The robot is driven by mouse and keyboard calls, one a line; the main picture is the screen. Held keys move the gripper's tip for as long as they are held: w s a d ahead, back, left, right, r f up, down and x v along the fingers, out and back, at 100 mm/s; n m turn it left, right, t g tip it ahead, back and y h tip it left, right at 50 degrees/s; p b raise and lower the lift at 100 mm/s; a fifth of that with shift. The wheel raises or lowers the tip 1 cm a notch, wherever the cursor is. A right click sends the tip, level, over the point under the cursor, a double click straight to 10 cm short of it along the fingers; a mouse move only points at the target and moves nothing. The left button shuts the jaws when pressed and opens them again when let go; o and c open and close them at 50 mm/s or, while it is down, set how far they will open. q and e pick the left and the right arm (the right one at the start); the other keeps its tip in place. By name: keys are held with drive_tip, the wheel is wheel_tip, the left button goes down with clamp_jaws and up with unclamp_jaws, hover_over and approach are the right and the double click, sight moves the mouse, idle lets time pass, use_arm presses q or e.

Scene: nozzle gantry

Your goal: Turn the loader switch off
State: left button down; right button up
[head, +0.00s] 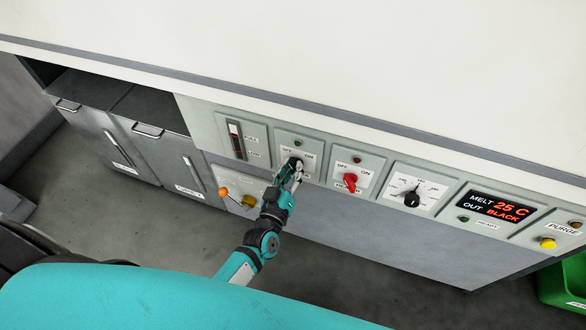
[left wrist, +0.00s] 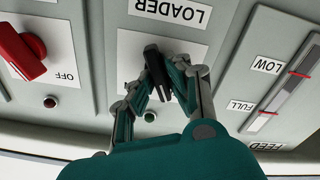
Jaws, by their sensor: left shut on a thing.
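The loader switch is a black knob (left wrist: 154,62) on a white plate, with LOADER printed upside down in the left wrist view. In the head view its plate (head: 308,165) carries OFF at left and ON at right, and the knob is mostly hidden by my gripper. My left gripper (left wrist: 155,82) has its fingers on both sides of the knob, shut on it; it also shows in the head view (head: 294,166). Which label the knob points at I cannot tell. A small dark indicator lamp (left wrist: 150,116) sits by the plate. My right gripper is not in view.
A red switch (head: 349,182) is the close neighbour on the right, then a black dial (head: 411,198) and a melt display (head: 498,207). A level gauge (head: 236,140) is to the left, an orange knob (head: 222,192) below. A white overhang (head: 330,60) juts above the panel.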

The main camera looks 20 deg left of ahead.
use_arm(q)
drive_tip(key=shift+w+r+n, duration=0.1)
drive_tip(key=shift+r+n, duration=0.05)
drive_tip(key=shift+n, duration=0.25)
drive_tip(key=c, duration=1.3)
unclamp_jaws()
drive_tip(key=shift+c, duration=0.2)
drive_tip(key=shift+s, duration=0.2)
drive_tip(key=s, duration=1.1)
drive_tip(key=shift+s+a, duration=0.2)
drive_tip(key=shift+s, duration=0.15)
